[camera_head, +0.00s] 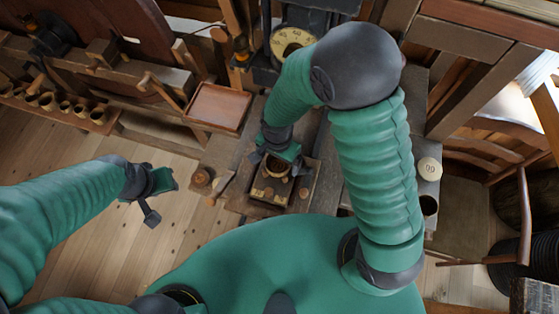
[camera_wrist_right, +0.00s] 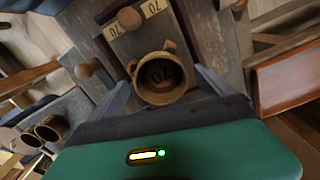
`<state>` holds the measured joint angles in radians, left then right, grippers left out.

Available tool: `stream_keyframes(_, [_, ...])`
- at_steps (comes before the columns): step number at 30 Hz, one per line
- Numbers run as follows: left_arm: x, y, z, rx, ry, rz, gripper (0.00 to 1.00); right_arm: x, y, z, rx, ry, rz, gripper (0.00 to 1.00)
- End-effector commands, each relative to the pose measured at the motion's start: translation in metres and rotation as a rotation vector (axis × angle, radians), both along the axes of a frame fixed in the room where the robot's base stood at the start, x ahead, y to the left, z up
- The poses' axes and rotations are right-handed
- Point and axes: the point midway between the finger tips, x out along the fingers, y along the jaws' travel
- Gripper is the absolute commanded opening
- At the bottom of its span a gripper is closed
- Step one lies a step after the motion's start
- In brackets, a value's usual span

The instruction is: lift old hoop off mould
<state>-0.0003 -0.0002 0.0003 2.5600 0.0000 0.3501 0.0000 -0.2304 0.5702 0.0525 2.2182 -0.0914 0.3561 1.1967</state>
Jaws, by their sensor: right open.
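The old hoop (camera_wrist_right: 147,88) is a brass-coloured ring with small lugs on its rim, in the middle of the right wrist view. A marking like "70" shows inside it. It sits at the mould (camera_wrist_right: 113,32), a wooden block with pale number labels and round knobs. In the head view the mould (camera_head: 270,192) is below my right gripper (camera_head: 278,160), which partly covers the hoop. My right gripper (camera_wrist_right: 162,82) is open, with one finger on each side of the hoop; contact cannot be told. My left gripper (camera_head: 154,196) is away to the left over the floor.
A reddish wooden tray (camera_head: 218,106) lies behind and left of the mould. A pale numbered disc (camera_head: 429,168) is at the right. Several brass cups (camera_head: 47,101) line a shelf at far left.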

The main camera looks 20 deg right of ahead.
Motion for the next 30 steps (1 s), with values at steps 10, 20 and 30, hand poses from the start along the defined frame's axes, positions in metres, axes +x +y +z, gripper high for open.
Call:
stream_keyframes(10, [0.0, 0.0, 0.0, 0.0, 0.0, 0.001, 0.36, 0.0, -0.006, 0.0, 0.006, -0.002, -0.001, 0.53])
stream_keyframes(20, [0.0, 0.0, 0.0, 0.0, 0.0, 0.0, 0.36, 0.0, -0.005, 0.0, 0.003, 0.0, -0.002, 0.29])
stream_keyframes(30, [0.0, 0.0, -0.006, 0.0, 0.0, 0.001, 0.36, 0.001, -0.004, 0.011, 0.004, -0.003, -0.002, 0.29])
